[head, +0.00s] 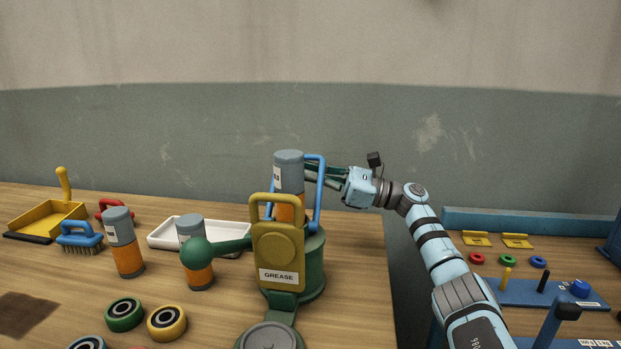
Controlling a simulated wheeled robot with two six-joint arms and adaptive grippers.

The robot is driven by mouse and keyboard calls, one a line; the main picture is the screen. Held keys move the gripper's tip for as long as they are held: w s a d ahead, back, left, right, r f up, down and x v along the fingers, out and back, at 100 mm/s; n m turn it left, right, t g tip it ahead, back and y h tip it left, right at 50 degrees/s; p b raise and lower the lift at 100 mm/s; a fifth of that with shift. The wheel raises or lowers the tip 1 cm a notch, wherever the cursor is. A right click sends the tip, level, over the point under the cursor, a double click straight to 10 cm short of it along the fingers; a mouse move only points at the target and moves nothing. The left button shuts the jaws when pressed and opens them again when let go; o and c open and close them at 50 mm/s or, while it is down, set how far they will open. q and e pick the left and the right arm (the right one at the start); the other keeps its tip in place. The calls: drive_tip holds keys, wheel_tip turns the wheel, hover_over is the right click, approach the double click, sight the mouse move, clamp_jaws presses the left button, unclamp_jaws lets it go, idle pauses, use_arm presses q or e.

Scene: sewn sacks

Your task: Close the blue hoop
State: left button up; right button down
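The blue hoop (321,188) stands upright at the back of a green grease pump (314,271), beside and partly around an orange cartridge with a grey cap (288,163). A yellow hoop-handled plate marked GREASE (278,246) stands in front and hides the cartridge's lower part. My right gripper (313,173) reaches in from the right at the upper part of the blue hoop. Its dark fingers overlap the hoop's right bar, and their tips are partly hidden, so I cannot tell whether they grip it. My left gripper is not in view.
Two more orange cartridges (125,245) stand left of the pump, near a white tray (163,236). A green ball-ended lever (197,253) sticks out left. Green and yellow rings (167,322) lie in front. A second bench (515,250) with small parts is at right, across a gap.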

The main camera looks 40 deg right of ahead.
drive_tip(key=shift+r, duration=0.1)
drive_tip(key=shift+s+a+r+n+g+y+b, duration=0.2)
drive_tip(key=shift+s+a+r+n+g+b, duration=0.35)
drive_tip(key=shift+n, duration=0.8)
drive_tip(key=shift+s+a+r+n+g+y+b, duration=0.2)
drive_tip(key=shift+s+a+r+n+b, duration=0.25)
drive_tip(key=shift+a+r+n, duration=0.65)
drive_tip(key=shift+s+a+r+n+g+y+b, duration=0.3)
drive_tip(key=shift+s+r+n, duration=0.35)
drive_tip(key=shift+n, duration=0.9)
